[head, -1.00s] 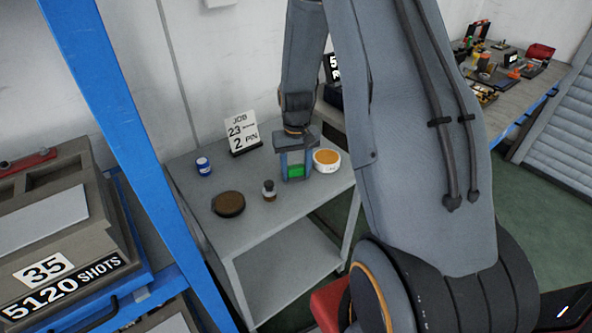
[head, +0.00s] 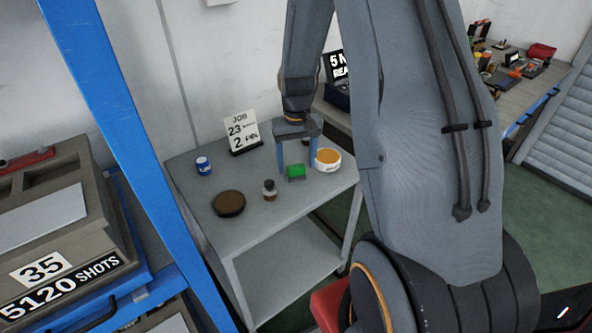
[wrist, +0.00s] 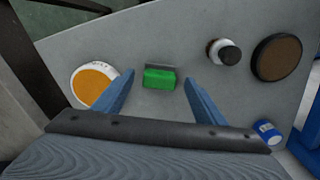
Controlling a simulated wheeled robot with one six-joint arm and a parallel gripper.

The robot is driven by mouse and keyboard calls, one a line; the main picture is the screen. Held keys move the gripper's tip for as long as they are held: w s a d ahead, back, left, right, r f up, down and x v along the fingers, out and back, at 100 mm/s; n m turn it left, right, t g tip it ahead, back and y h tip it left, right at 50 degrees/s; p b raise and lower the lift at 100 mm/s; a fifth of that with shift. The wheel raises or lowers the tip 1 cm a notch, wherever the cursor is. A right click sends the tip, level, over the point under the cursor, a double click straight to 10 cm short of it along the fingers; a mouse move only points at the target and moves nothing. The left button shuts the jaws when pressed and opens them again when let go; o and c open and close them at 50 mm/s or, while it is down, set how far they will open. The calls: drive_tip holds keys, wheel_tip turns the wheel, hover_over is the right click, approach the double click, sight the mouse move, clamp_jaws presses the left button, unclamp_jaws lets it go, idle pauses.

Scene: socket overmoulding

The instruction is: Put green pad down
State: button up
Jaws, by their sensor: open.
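The green pad (head: 296,172) rests on the grey table top (head: 248,178), between a small bottle and a round orange-topped tub. It also shows in the wrist view (wrist: 160,79), with a grey strip along its far side. My gripper (head: 296,169) is open over it. In the wrist view the blue fingers (wrist: 160,80) stand well apart, one on each side of the pad, with clear gaps and no contact visible.
The white tub with orange contents (head: 328,159) stands close to the right finger. A small dark-capped bottle (head: 269,190), a round brown disc (head: 228,203) and a blue can (head: 203,166) are to the left. A job sign (head: 241,132) stands behind.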

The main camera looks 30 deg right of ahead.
sight(296, 167)
wheel_tip(296, 167, up, 8)
drive_tip(key=b, duration=0.1)
drive_tip(key=s+a+n, duration=0.1)
drive_tip(key=s+a, duration=0.4)
drive_tip(key=s, duration=0.4)
drive_tip(key=s+a+r+n, duration=0.1)
drive_tip(key=s+a, duration=0.5)
drive_tip(key=s, duration=0.3)
drive_tip(key=shift+s+a+r+t, duration=0.2)
drive_tip(key=shift+s+r+t, duration=0.05)
drive_tip(key=shift+r+t, duration=0.05)
drive_tip(key=shift+c, duration=0.2)
idle(0.6)
